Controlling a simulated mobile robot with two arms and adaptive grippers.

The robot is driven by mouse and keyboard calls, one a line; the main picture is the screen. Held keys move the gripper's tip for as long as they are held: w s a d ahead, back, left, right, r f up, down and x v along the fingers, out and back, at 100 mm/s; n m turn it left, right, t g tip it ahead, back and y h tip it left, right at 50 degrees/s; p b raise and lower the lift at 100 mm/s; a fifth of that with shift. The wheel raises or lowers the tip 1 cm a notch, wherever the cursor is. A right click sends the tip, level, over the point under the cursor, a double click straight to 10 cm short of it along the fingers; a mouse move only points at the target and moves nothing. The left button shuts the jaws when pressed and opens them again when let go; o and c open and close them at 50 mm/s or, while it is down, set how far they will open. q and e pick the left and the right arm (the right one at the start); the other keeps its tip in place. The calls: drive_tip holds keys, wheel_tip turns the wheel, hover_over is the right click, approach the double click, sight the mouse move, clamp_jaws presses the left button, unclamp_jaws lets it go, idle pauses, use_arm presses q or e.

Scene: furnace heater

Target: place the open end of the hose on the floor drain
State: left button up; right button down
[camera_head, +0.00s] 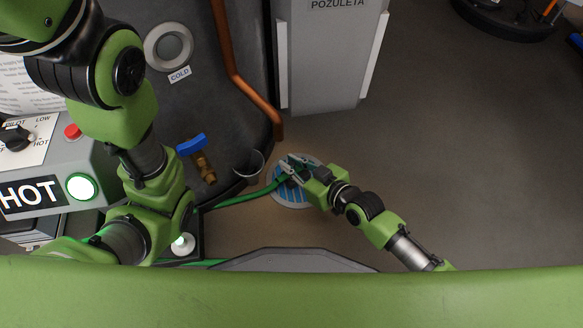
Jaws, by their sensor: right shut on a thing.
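The green hose (237,199) runs along the floor from the lower left and ends at my right gripper. My right gripper (290,172) is shut on the hose near its end, over the floor drain. The floor drain (292,197) is a round plate with blue and white slots, partly covered by the gripper. The hose's open end is hidden by the fingers, and I cannot tell whether it touches the drain. My left arm fills the left side of the view; its gripper does not show clearly.
The dark heater tank (240,120) stands left of the drain, with a blue-handled brass valve (203,160) and a copper pipe (235,80). A grey cabinet (330,60) stands behind. A control box (60,170) is at left.

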idle(0.3)
drive_tip(key=shift+f, duration=0.2)
drive_tip(key=c, duration=2)
unclamp_jaws()
